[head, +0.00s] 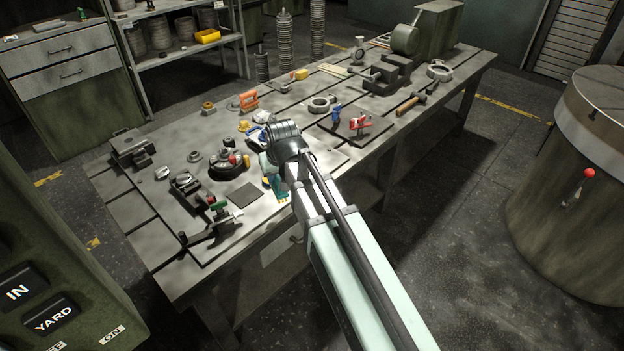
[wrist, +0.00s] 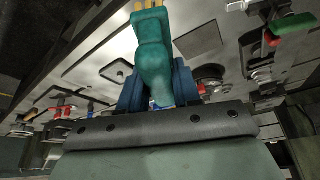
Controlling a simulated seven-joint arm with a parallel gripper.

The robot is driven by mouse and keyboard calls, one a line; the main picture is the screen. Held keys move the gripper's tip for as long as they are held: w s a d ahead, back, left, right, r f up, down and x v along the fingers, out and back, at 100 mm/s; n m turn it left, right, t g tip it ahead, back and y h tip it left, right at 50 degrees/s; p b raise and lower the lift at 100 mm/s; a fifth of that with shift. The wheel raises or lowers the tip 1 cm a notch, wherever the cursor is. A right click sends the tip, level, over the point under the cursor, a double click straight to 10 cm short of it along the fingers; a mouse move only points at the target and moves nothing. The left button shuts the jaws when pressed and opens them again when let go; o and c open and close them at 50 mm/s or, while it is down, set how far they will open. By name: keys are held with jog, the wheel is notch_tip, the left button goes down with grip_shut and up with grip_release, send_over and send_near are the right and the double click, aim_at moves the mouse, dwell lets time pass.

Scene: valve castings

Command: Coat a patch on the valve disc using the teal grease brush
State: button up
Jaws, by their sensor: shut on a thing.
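My gripper (wrist: 156,88) shows in the wrist view, its dark blue fingers shut on the teal grease brush (wrist: 152,45). The brush handle runs up between the fingers, and tan bristle tufts show at the top edge, partly cut off. In the head view my arm reaches over the table's near edge, and the teal brush (head: 277,187) shows beside its end, above or near the tabletop. The fingers are mostly hidden there. A dark round casting (head: 228,166) with a red-orange part lies just left of the brush. I cannot tell for sure which piece is the valve disc.
A dark square plate (head: 246,195) lies left of the brush. A clamp with a green handle (head: 218,207) stands near the front edge. A red clamp (head: 359,123), a ring (head: 319,104) and a hammer (head: 411,102) lie further right. A grey vise-like block (head: 132,147) stands far left.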

jog(key=w+a+r+n, duration=0.2)
jog(key=w+a, duration=0.2)
jog(key=a, duration=0.6)
jog(key=w+a+r+n+g+y, duration=0.1)
jog(key=w+a, duration=0.4)
jog(key=a, duration=0.6)
jog(key=w+a+r+n, duration=0.2)
jog(key=w+a, duration=0.2)
jog(key=a, duration=0.6)
jog(key=shift+y, duration=0.3)
jog(key=shift+f, duration=2.9)
jog(key=shift+s+a+f, duration=0.1)
jog(key=shift+a+f, duration=0.25)
jog(key=shift+f, duration=0.3)
jog(key=shift+s+a+f, duration=0.1)
jog(key=shift+a+f, duration=0.2)
jog(key=shift+f, duration=0.3)
jog(key=shift+c, duration=0.5)
jog(key=shift+s+a, duration=0.25)
jog(key=shift+a, duration=0.55)
jog(key=shift+s+a, duration=0.3)
jog(key=shift+a, duration=0.55)
jog(key=shift+s+a, duration=0.25)
jog(key=shift+a, duration=0.55)
jog(key=w+d, duration=0.2)
jog(key=d, duration=0.4)
notch_tip(320, 180, up, 8)
jog(key=shift+r, duration=0.1)
